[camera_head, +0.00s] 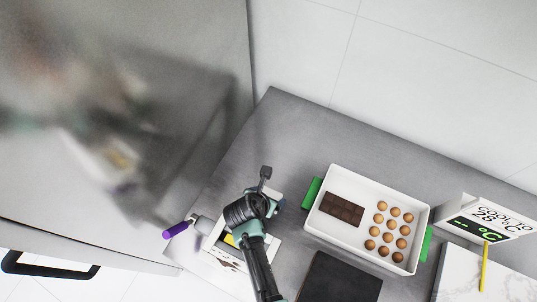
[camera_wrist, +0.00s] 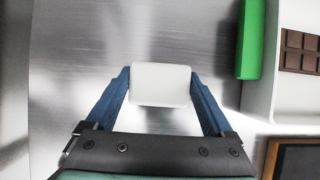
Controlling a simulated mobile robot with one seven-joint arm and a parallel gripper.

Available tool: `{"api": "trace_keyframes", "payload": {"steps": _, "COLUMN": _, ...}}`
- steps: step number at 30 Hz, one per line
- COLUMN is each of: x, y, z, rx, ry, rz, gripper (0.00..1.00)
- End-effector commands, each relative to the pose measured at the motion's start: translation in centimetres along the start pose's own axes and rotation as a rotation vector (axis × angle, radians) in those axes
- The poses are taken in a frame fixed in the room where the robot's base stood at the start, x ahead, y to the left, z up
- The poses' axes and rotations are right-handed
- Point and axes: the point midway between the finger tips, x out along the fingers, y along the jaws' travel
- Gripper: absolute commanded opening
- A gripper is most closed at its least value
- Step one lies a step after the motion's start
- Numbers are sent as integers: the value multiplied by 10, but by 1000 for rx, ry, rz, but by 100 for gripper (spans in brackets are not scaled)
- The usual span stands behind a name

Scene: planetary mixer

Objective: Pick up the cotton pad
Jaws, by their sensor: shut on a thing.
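The cotton pad (camera_wrist: 160,84) is a white block with rounded corners in the middle of the wrist view. My gripper (camera_wrist: 160,75) has its two blue fingers on the pad's left and right sides and is shut on it. The grey metal surface shows around the pad; I cannot tell whether the pad touches it or hangs above it. In the head view my gripper (camera_head: 271,192) is over the grey counter, left of the white tray, and the arm hides the pad.
A white tray (camera_head: 419,254) with green handles holds a chocolate slab (camera_head: 342,209) and several round brown balls (camera_head: 388,237). A dark board (camera_head: 340,280), a purple-handled tool (camera_head: 178,229) and a temperature sign (camera_head: 487,222) are nearby. The counter behind the tray (camera_head: 330,140) is clear.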

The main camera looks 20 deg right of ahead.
Motion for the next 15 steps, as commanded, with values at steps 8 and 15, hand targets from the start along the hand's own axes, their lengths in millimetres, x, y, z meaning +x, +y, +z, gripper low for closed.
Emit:
{"api": "trace_keyframes", "payload": {"steps": 8, "x": -14, "y": 0, "z": 9, "rx": 2, "ry": -2, "rz": 1, "gripper": 32}}
{"api": "trace_keyframes", "payload": {"steps": 15, "x": -50, "y": 1, "z": 30, "rx": 2, "ry": -4, "rz": 3, "gripper": 32}}
